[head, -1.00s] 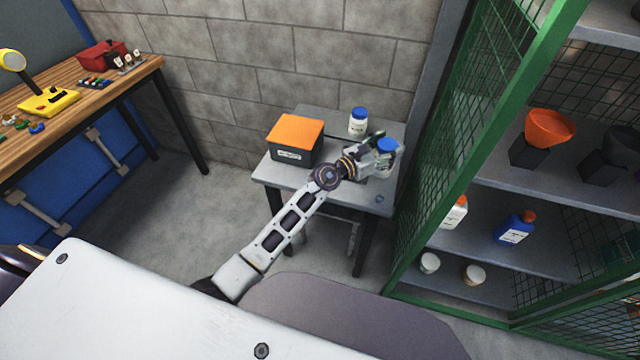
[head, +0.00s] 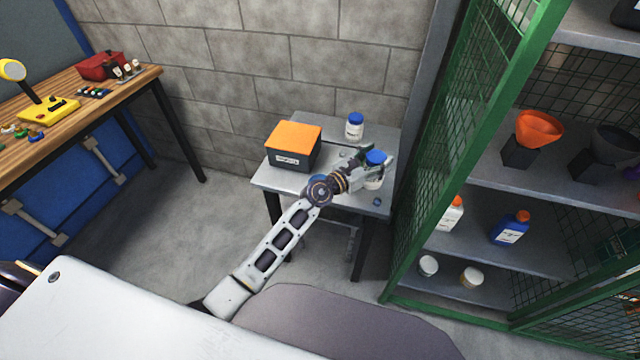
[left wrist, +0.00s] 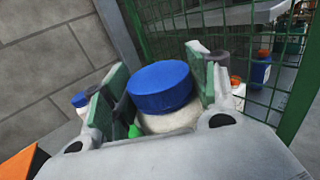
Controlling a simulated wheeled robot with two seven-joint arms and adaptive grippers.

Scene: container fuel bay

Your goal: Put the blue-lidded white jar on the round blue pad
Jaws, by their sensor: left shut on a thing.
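A white jar with a blue lid (head: 375,158) is between the fingers of my left gripper (head: 376,168), over the right part of the small grey table (head: 285,180). In the left wrist view, its blue lid (left wrist: 160,87) and pale body (left wrist: 170,122) sit between both fingers. My left gripper is shut on it. I cannot tell whether its base touches the table. A second blue-lidded white container (head: 355,127) stands at the back of the table. A bit of blue shows behind my left wrist; I cannot tell if it is the round pad. My right gripper is not in view.
A dark box with an orange lid (head: 294,137) stands at the table's left. A small blue item (head: 377,201) lies near its front right. A green mesh cage (head: 470,130) with shelves rises close on the right. A wooden bench (head: 110,82) stands at the left.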

